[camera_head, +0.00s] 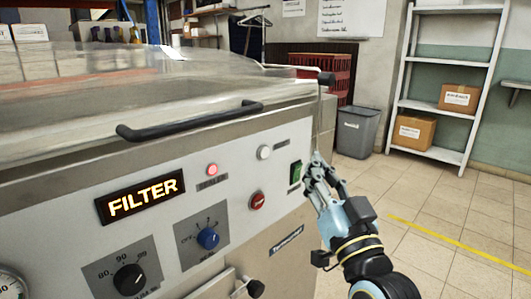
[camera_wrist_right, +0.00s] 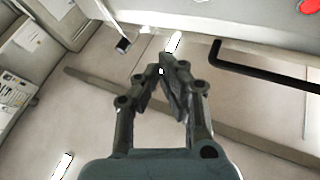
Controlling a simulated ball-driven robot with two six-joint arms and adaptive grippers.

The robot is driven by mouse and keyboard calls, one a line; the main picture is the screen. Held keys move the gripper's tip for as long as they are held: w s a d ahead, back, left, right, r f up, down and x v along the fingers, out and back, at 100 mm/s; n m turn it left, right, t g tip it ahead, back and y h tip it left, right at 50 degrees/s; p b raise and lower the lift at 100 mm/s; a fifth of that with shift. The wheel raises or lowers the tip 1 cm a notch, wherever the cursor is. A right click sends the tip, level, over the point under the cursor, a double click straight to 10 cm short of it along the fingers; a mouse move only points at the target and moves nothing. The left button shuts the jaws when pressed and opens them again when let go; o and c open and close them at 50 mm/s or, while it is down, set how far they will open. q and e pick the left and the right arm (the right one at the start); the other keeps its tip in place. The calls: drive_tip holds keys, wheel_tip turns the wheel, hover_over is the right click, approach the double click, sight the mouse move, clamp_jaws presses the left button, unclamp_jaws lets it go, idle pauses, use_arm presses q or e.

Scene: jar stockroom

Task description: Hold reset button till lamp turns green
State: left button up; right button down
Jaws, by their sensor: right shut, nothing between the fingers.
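The machine's front panel (camera_head: 235,180) fills the left and middle of the head view. A small round light (camera_head: 212,169) on it glows red. A pale round button or lamp (camera_head: 264,152), a red round button (camera_head: 257,201) and a green rocker switch (camera_head: 295,173) sit to its right. The labels are too small to read, so I cannot tell which is the reset button. The display (camera_head: 140,197) reads FILTER. My right gripper (camera_head: 316,163) is shut and empty, just right of the green switch; contact is unclear. It also shows in the wrist view (camera_wrist_right: 165,70). My left gripper is out of view.
A blue knob (camera_head: 208,238) and a black dial (camera_head: 129,279) sit low on the panel. A black bar handle (camera_head: 190,121) juts out above it. A grey bin (camera_head: 356,131) and shelves (camera_head: 440,105) stand behind. The tiled floor at right is clear.

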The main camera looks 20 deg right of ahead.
sight(264, 153)
drive_tip(key=shift+w, duration=0.1)
drive_tip(key=w+a+b, duration=0.3)
drive_tip(key=w, duration=0.5)
drive_tip(key=shift+a, duration=0.2)
idle(1.3)
drive_tip(key=shift+w+a, duration=0.15)
drive_tip(key=shift+w, duration=0.2)
drive_tip(key=shift+w+a, duration=0.15)
drive_tip(key=shift+w, duration=0.25)
idle(0.6)
idle(1.9)
drive_tip(key=shift+s+d+p, duration=0.3)
drive_tip(key=shift+s+p, duration=0.2)
drive_tip(key=shift+s, duration=0.25)
